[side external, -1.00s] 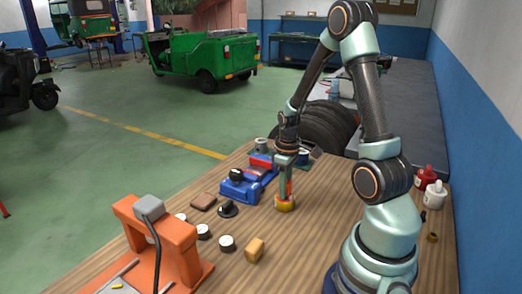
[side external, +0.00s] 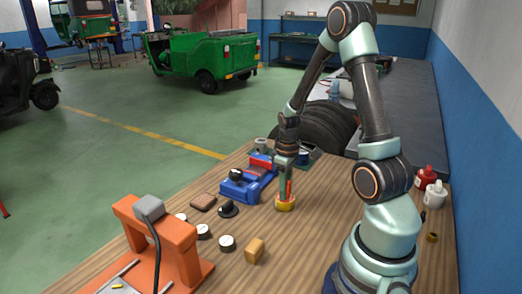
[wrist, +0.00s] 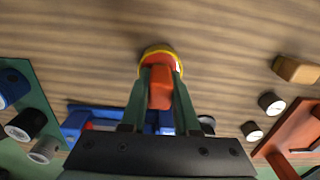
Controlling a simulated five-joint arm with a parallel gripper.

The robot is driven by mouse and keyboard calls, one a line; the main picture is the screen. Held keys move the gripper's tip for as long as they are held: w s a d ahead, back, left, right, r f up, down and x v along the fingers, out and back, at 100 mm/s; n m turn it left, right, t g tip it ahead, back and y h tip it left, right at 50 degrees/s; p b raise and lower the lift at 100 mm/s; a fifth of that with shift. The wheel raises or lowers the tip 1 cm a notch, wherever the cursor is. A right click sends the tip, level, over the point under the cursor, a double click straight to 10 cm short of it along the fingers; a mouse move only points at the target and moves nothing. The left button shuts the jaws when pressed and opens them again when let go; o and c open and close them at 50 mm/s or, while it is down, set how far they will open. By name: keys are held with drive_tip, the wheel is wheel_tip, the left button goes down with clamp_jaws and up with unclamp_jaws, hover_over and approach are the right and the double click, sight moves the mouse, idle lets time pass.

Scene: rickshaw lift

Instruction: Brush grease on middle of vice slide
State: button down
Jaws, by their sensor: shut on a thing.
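The blue vice (side external: 245,184) with red parts lies on the wooden bench, left of my gripper; in the wrist view it (wrist: 75,122) is partly hidden behind my gripper. My gripper (side external: 286,185) points down over a small yellow-rimmed pot (side external: 285,205) standing on the bench. Its green fingers (wrist: 160,88) are shut on an orange brush handle (wrist: 160,95). The handle stands in or just over the pot (wrist: 160,50); its bristles are hidden. The vice slide is hard to make out.
An orange press-like stand (side external: 165,240) is at the front left. Several white-topped round pieces, a tan block (side external: 254,250) and a brown block (side external: 203,202) lie near it. Red (side external: 425,178) and white (side external: 435,194) bottles stand at the right. The bench before the pot is clear.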

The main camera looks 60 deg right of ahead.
drive_tip(key=shift+r, duration=3.5)
